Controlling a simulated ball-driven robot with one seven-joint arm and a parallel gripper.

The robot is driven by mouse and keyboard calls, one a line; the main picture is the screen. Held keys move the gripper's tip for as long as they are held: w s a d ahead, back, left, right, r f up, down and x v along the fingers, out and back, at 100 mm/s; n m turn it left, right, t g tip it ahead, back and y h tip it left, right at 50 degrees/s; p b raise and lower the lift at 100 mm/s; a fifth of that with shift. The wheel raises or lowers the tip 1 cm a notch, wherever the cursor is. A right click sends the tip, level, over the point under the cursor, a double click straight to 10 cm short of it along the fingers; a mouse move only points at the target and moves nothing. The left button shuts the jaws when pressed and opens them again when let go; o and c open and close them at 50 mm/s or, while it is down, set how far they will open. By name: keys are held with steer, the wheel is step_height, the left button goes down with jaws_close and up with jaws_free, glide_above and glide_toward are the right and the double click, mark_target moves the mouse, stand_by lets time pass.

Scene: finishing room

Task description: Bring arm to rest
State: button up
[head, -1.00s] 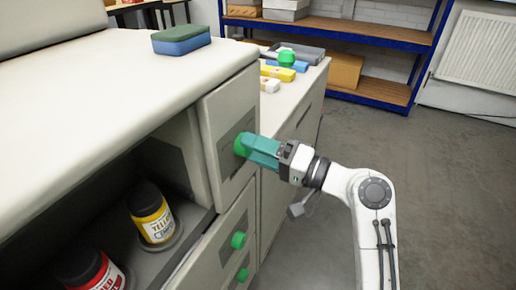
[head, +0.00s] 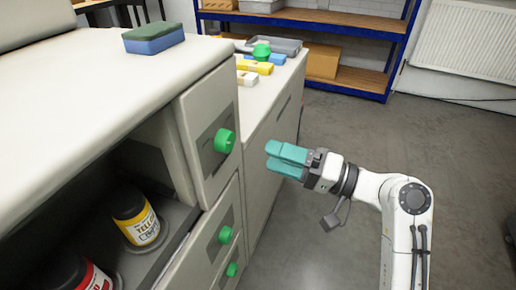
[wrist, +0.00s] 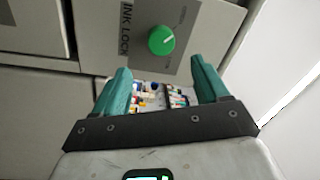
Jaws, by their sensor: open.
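My gripper (head: 269,159) has teal fingers and is open and empty. It hangs in free air to the right of the cabinet front, apart from the green knob (head: 225,140) on the upper panel. In the wrist view the same knob (wrist: 161,40) lies beyond the fingertips, on a grey plate lettered "INK LOCK". The wrist view shows my gripper (wrist: 160,75) with its two fingers spread and several small coloured items visible between them, too small to tell apart.
Two more green knobs (head: 225,235) (head: 232,269) sit lower on the cabinet. An open compartment holds a yellow-labelled jar (head: 137,219) and a red-labelled jar (head: 88,275). A green-blue sponge (head: 153,38) lies on top.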

steer(key=shift+v, duration=0.95)
steer(key=s+d+f+m+h, duration=0.1)
steer(key=s+d+f+h, duration=0.15)
steer(key=f, duration=0.55)
steer(key=s+d+f+h, duration=0.2)
steer(key=s+f+h, duration=0.15)
steer(key=f, duration=0.45)
steer(key=s+d+f+g+h, duration=0.2)
steer(key=s+d+f+h, duration=0.5)
steer(key=s+d+f, duration=0.45)
steer(key=s+d+f+g+h, duration=0.1)
steer(key=s+d+g+h, duration=0.15)
steer(key=s, duration=0.45)
steer(key=s+d+f+g+h, duration=0.1)
steer(key=s+d+f+h, duration=0.2)
steer(key=s, duration=0.4)
step_height(320, 180, up, 19)
steer(key=p, duration=1.7)
steer(key=shift+d+p, duration=0.35)
steer(key=shift+d, duration=0.1)
